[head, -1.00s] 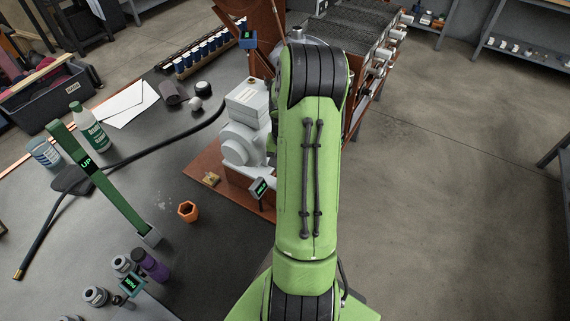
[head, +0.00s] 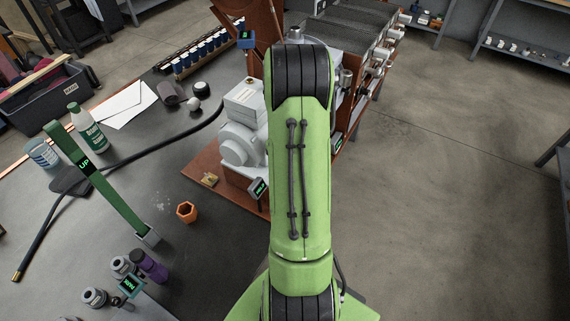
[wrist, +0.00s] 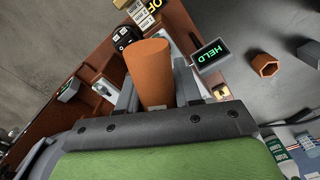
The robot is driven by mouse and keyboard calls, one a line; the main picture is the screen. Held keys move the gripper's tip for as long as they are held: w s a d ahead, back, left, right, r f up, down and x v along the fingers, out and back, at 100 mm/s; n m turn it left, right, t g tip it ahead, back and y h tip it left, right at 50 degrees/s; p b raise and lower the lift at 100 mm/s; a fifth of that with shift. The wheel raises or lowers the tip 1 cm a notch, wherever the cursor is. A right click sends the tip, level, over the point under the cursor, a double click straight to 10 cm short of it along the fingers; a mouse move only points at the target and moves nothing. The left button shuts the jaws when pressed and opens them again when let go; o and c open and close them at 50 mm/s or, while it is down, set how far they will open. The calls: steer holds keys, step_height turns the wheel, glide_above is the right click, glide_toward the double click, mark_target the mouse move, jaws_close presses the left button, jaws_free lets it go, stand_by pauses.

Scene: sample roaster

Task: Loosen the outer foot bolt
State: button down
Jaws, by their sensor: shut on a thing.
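In the wrist view my gripper (wrist: 154,98) is shut on an orange cylinder (wrist: 149,66), which stands up between its grey fingers. The cylinder's far end, and whatever it touches, is hidden. Another light metal part (wrist: 104,91) shows on the brown base to the left. I cannot tell which is the outer foot bolt. In the head view my green arm covers the gripper and the cylinder.
A grey-white machine (head: 240,142) stands on a brown base (head: 205,169) left of my arm. An orange hexagonal cup (head: 187,212) sits on the dark bench, near a green upright marked UP (head: 97,182). A black hose (head: 150,150) crosses the bench. Floor right of the arm is clear.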

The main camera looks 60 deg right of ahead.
steer(key=n, duration=0.3)
steer(key=shift+d, duration=0.1)
steer(key=shift+n, duration=0.6)
steer(key=n, duration=0.2)
steer(key=shift+d+n, duration=0.1)
steer(key=shift+n, duration=0.3)
steer(key=shift+n, duration=0.6)
steer(key=n, duration=0.2)
steer(key=shift+d+n, duration=0.1)
steer(key=shift+n, duration=0.2)
